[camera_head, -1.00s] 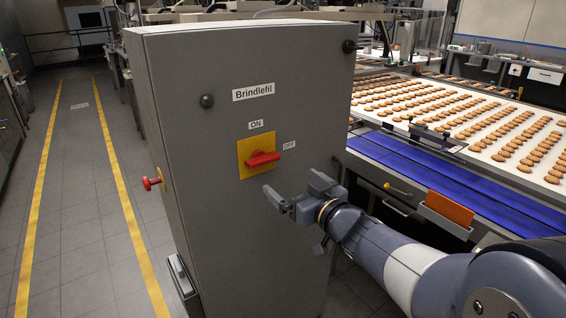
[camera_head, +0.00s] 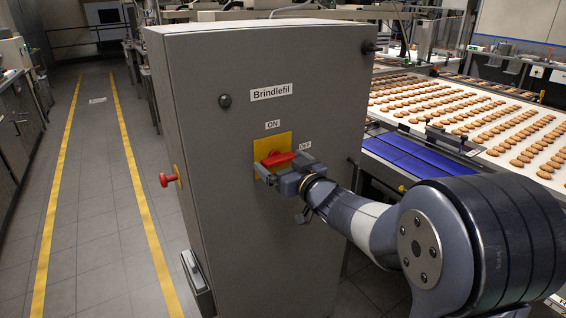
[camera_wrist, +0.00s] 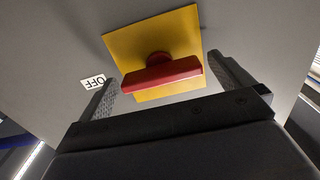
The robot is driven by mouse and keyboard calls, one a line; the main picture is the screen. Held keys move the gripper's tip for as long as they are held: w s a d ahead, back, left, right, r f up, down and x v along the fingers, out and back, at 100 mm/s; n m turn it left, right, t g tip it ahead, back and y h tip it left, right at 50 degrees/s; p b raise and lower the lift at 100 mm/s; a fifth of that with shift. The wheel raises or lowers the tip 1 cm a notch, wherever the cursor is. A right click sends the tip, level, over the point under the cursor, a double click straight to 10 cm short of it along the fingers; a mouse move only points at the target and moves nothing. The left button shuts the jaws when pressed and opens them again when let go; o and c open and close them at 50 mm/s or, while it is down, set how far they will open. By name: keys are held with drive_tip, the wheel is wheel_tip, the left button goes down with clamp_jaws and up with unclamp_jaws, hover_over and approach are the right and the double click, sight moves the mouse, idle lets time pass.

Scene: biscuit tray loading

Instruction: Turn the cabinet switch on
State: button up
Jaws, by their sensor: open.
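The grey cabinet (camera_head: 225,195) carries a red switch handle (camera_head: 277,159) on a yellow plate (camera_head: 285,139). The handle lies roughly sideways, its right end toward the OFF label (camera_head: 305,146); the ON label (camera_head: 273,125) is above the plate. My gripper (camera_head: 282,166) is open at the plate, its fingers close to the handle. In the wrist view the red handle (camera_wrist: 161,76) lies across the yellow plate (camera_wrist: 185,30), between and ahead of the two open fingers (camera_wrist: 165,80). I cannot tell whether either finger touches it. The OFF label (camera_wrist: 93,81) shows beside the left finger.
A red push button (camera_head: 168,180) sticks out of the cabinet's left side. A black knob (camera_head: 225,100) is on its front. A blue conveyor (camera_head: 410,155) and rows of biscuits lie to the right. The floor at left is clear.

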drive_tip(key=shift+c, duration=0.2)
drive_tip(key=c, duration=0.9)
drive_tip(key=shift+o, duration=0.2)
drive_tip(key=shift+f+n+b, duration=0.1)
drive_tip(key=shift+n+b, duration=0.2)
drive_tip(key=shift+b, duration=0.05)
drive_tip(key=n+b, duration=0.3)
drive_tip(key=shift+f+n, duration=0.1)
drive_tip(key=shift+n, duration=0.3)
drive_tip(key=n+b, duration=0.2)
drive_tip(key=n, duration=0.2)
drive_tip(key=shift+b, duration=0.3)
drive_tip(key=n+b, duration=0.3)
drive_tip(key=n, duration=0.2)
drive_tip(key=shift+n, duration=0.4)
drive_tip(key=shift+n+b, duration=0.85)
drive_tip(key=shift+n, duration=0.95)
drive_tip(key=shift+r, duration=0.2)
